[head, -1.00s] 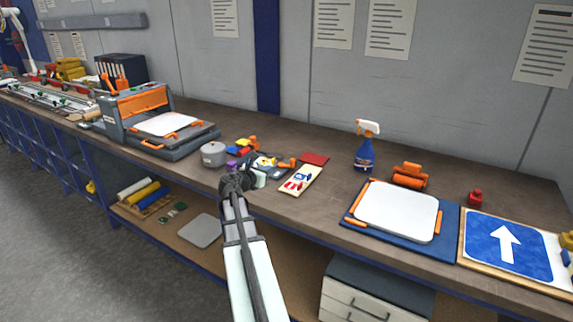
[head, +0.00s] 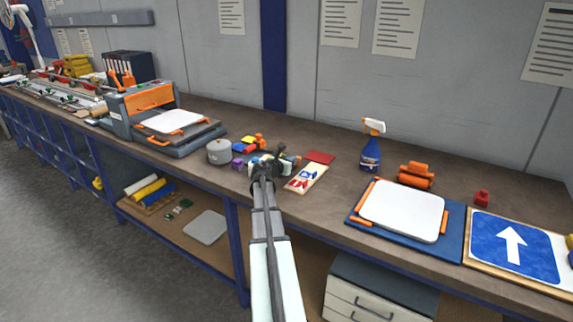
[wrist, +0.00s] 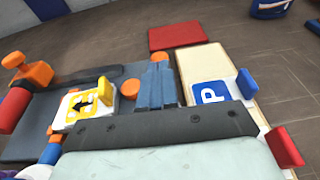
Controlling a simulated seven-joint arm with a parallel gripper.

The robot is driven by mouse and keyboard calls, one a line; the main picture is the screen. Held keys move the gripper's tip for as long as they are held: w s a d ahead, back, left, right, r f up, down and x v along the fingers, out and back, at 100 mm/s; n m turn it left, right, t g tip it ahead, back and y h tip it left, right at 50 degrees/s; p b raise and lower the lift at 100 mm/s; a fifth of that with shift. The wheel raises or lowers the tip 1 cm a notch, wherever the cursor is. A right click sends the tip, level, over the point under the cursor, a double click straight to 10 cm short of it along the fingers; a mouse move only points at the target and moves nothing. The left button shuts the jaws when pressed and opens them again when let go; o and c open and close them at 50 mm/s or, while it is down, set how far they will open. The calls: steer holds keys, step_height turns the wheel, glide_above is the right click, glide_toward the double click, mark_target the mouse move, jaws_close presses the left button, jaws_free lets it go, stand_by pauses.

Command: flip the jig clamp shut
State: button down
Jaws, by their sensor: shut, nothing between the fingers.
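My gripper (wrist: 158,72) is shut and empty, just right of the orange knob; contact is unclear. In the head view, my gripper (head: 268,160) hides most of the jig.
A board with a blue P sign (wrist: 210,92) and red pieces lies close on the right, with a red pad (head: 320,157) behind. Coloured blocks (head: 247,143) and a grey pot (head: 219,151) stand left.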

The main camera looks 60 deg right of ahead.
steer(key=shift+d+f, duration=0.15)
steer(key=shift+d, duration=0.35)
steer(key=shift+s+d+n+t, duration=0.1)
steer(key=shift+d+n+t, duration=0.05)
steer(key=shift+n+t, duration=0.3)
steer(key=shift+s+d+n+t, duration=0.1)
steer(key=shift+n+t, duration=0.15)
steer(key=shift+t, duration=0.3)
steer(key=shift+d+n+t, duration=0.15)
steer(key=shift+n+t, duration=0.25)
steer(key=shift+t, duration=0.1)
steer(key=shift+d+n+t, duration=0.25)
steer(key=shift+n+t, duration=0.15)
steer(key=shift+t, duration=0.1)
steer(key=shift+r+x, duration=0.2)
steer(key=shift+x, duration=1.75)
steer(key=shift+w+d+r, duration=0.2)
steer(key=s+a+r, duration=0.1)
steer(key=s+a, duration=0.1)
steer(key=s, duration=0.2)
steer(key=s+a+r, duration=0.1)
steer(key=s+a, duration=0.1)
steer(key=s, duration=0.2)
steer(key=s+a+r, duration=0.1)
steer(key=s+a, duration=0.1)
steer(key=s, duration=0.2)
steer(key=shift+a+r, duration=0.1)
steer(key=shift+a, duration=0.05)
